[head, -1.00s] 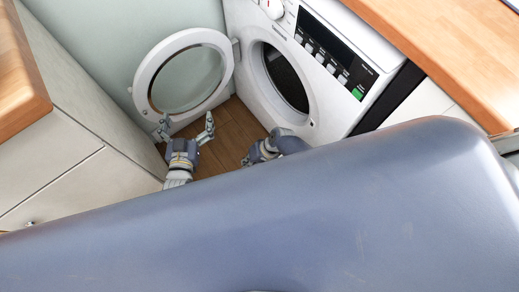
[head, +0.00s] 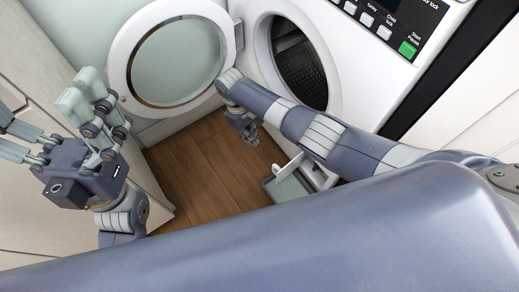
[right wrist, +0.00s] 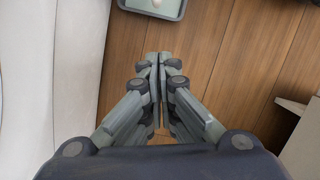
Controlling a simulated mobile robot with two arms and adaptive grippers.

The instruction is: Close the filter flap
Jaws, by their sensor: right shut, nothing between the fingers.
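The filter flap (head: 287,188) is a small pale grey-green panel low on the washing machine's front. It stands open, swung out over the floor beside a white-edged opening. In the right wrist view, what looks like the flap, a grey-rimmed pale panel (right wrist: 153,6), is cut off by the top edge. My right gripper (head: 246,133) hangs over the floor, left of and apart from the flap; part of it is hidden by my arm. It shows shut and empty in the right wrist view (right wrist: 158,58). My left gripper (head: 45,108) is at the far left, fingers spread, empty.
The washing machine (head: 355,85) has its round door (head: 118,62) swung open to the left. My right arm crosses in front of the drum. A cabinet (head: 45,228) stands at the left. The wooden floor (head: 195,175) between is clear.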

